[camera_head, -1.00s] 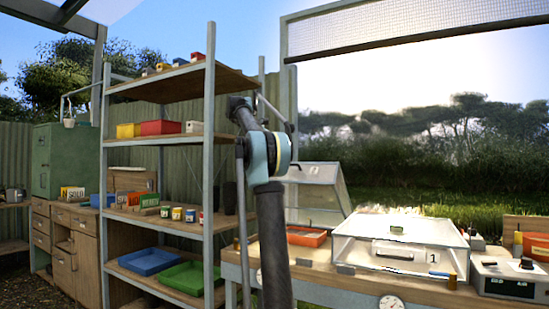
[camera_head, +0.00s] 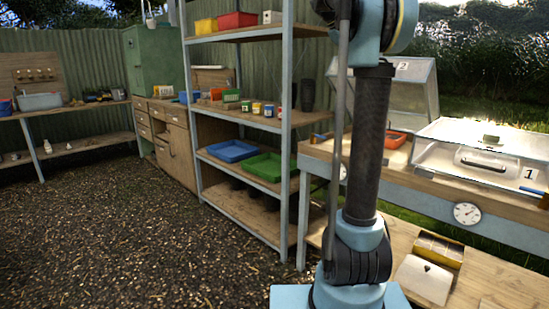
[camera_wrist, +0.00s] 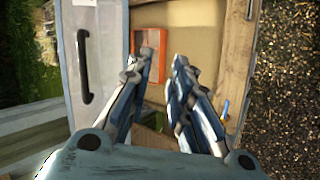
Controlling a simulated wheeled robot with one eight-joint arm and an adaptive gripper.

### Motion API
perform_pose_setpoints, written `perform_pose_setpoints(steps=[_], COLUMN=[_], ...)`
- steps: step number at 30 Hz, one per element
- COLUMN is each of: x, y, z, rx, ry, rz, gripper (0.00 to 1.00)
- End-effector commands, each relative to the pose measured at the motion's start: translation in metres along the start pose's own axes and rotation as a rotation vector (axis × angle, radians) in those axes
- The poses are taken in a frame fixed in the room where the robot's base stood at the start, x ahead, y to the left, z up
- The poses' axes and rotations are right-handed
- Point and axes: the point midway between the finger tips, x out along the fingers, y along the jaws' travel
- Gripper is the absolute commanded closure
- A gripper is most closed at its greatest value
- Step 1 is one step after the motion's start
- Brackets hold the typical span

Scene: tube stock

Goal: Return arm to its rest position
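My arm (camera_head: 365,150) rises in front of the camera in the head view, its upper end cut off by the top edge. My gripper does not show there. In the wrist view my gripper (camera_wrist: 158,62) has its two fingers apart with a gap between them, and nothing is held. Beyond the fingers is an open case with a sandy floor (camera_wrist: 195,42) and an orange-red tray (camera_wrist: 152,52). A pale lid with a black handle (camera_wrist: 83,66) is on the left. I cannot tell how far the fingers are from the case.
A metal shelf unit (camera_head: 291,120) with trays and pots stands left of my arm. At right is a workbench (camera_head: 420,188) with clear case 1 (camera_head: 480,150), raised lid 2 (camera_head: 385,90) and a gauge (camera_head: 466,214). Open gravel (camera_head: 120,230) lies at lower left.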

Motion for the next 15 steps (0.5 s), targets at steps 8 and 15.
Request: perform_pose_setpoints(steps=[8,15], x=[0.022,0.047], y=[-0.088,-0.172], z=[0.053,0.097], rx=[0.096,0.178], ry=[0.044,0.076], rz=[-0.113,-0.213], gripper=[0.8,0.8])
